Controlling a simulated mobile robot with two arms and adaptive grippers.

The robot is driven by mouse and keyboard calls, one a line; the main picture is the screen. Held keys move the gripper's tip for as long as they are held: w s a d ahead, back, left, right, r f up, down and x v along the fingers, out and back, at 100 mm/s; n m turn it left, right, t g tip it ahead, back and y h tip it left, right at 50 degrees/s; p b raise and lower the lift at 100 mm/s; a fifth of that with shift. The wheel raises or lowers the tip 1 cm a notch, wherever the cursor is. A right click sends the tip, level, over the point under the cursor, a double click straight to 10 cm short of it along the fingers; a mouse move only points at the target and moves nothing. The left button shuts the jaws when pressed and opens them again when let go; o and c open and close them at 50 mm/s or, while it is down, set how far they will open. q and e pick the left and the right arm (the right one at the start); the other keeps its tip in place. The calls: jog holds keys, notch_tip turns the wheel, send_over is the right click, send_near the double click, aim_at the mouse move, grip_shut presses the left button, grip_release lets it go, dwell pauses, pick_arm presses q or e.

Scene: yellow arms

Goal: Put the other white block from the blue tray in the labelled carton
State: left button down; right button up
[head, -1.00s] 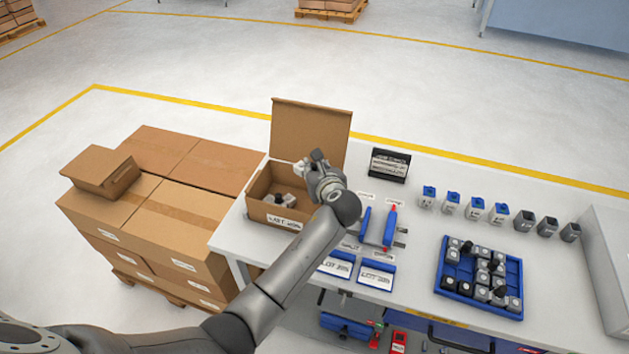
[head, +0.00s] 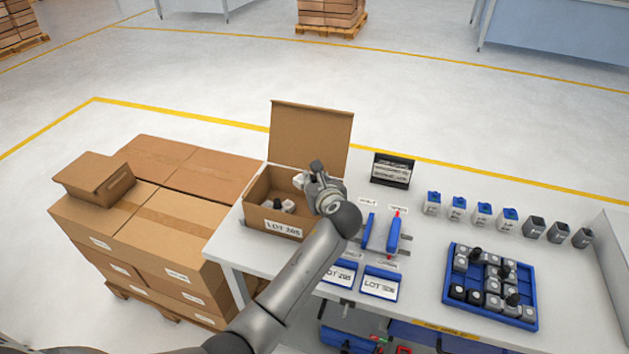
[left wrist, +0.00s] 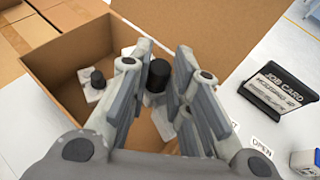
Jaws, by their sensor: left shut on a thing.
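The labelled carton (head: 255,215) stands open on the table's left end, its lid flap raised behind and a "LOT 205" label on its front. My left gripper (head: 308,182) is over the carton's right part, shut on a white block (head: 299,181). In the left wrist view, a dark round knob (left wrist: 158,75) shows between the fingers; the fingers hide much of the block. Inside the carton lies another white block with a black knob (left wrist: 97,80), partly seen in the head view. The blue tray (head: 447,285) at the right holds several white, grey and black blocks. My right gripper is not in view.
A black job card stand (head: 392,170) is right of the carton. Blue-handled fixtures (head: 394,232) and lot cards (head: 380,284) lie between carton and tray. Small containers (head: 484,213) line the table's back. Stacked boxes (head: 150,225) stand left of the table.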

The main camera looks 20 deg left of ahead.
pick_arm(q)
jog(key=shift+f, duration=0.45)
jog(key=c, duration=1.5)
grip_release()
jog(key=shift+o, duration=0.8)
jog(key=shift+r, duration=0.1)
jog(key=b+v, duration=0.1)
jog(key=v, duration=1.1)
jog(key=shift+r+b, duration=0.3)
jog(key=shift+r, duration=0.2)
